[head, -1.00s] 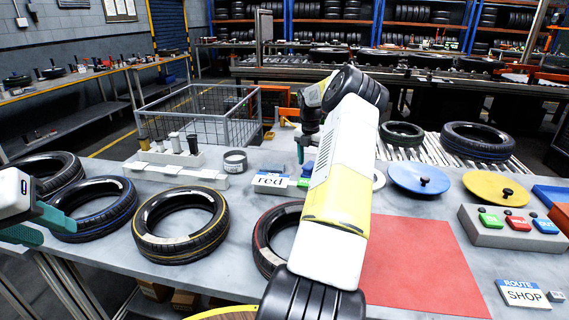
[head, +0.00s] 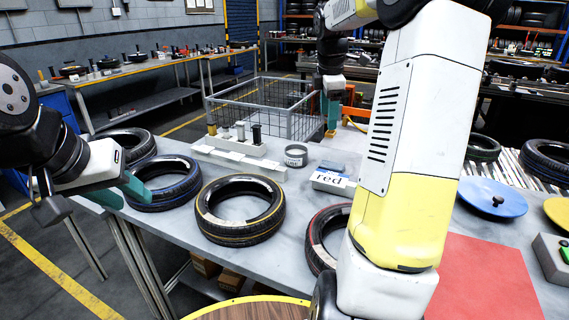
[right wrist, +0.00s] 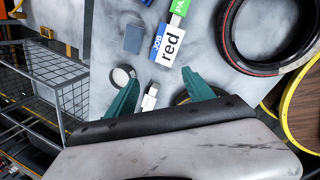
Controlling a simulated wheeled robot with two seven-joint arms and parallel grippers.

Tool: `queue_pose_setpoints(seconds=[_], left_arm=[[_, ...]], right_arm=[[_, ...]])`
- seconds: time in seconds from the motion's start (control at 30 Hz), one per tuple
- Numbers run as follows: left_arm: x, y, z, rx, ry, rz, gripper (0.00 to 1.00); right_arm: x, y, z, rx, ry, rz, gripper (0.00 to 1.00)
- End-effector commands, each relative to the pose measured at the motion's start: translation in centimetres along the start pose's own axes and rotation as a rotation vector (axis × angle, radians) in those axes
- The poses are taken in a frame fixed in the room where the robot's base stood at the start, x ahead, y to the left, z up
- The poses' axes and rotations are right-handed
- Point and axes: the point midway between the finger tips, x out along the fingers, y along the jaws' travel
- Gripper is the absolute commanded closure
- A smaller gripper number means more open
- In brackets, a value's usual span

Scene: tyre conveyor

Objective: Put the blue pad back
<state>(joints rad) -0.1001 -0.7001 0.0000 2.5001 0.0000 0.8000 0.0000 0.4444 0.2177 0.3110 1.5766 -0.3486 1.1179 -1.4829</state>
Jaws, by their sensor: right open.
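The blue pad (head: 334,166) is a small dull-blue block lying on the grey table behind the "red" job card (head: 330,181). In the right wrist view the pad (right wrist: 134,38) lies flat beside the card (right wrist: 170,43), beyond my fingertips. My right gripper (head: 332,112) is raised over the table near the wire basket. Its teal fingers (right wrist: 160,92) are spread with nothing held; a small white piece (right wrist: 150,97) shows between them, below. My left gripper (head: 122,192) is at the left table edge, by a blue-striped tyre (head: 165,197); its finger gap is unclear.
A white rack with several stamp-like pieces (head: 235,147) and a round tin (head: 296,155) stand left of the pad. The wire basket (head: 262,100) is behind. A yellow-striped tyre (head: 240,225), a red-striped tyre (head: 318,240) and a red mat (head: 485,285) lie in front.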

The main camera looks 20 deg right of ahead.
Motion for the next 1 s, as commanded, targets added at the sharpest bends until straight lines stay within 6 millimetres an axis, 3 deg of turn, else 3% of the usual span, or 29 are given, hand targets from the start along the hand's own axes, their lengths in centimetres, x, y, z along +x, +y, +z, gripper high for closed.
queue_pose_setpoints(seconds=[0.03,0.2,0.33,0.5,0.6,0.7,1.0], left_arm=[[0.0,0.0,0.0,0.0,0.0,0.0,0.64],[0.0,0.0,0.0,0.0,0.0,0.0,0.64],[0.0,0.0,0.0,0.0,0.0,0.0,0.64],[0.0,0.0,0.0,0.0,0.0,0.0,0.64],[0.0,0.0,0.0,0.0,0.0,0.0,0.64],[0.0,0.0,0.0,0.0,0.0,0.0,0.64],[0.0,0.0,0.0,0.0,0.0,0.0,0.64]], right_arm=[[-2.2,-2.0,-2.0,0.09,0.007,0.03,0.39],[-6.7,-9.6,-7.3,0.483,0.096,0.103,0.39],[-8.2,-16.0,-10.2,0.8,0.213,0.121,0.39],[-8.2,-23.2,-12.7,1.155,0.38,0.075,0.39],[-7.7,-25.9,-13.6,1.294,0.449,0.032,0.39],[-7.3,-27.3,-14.1,1.375,0.488,0.001,0.39],[-7.1,-27.8,-14.3,1.409,0.5,-0.013,0.39]])
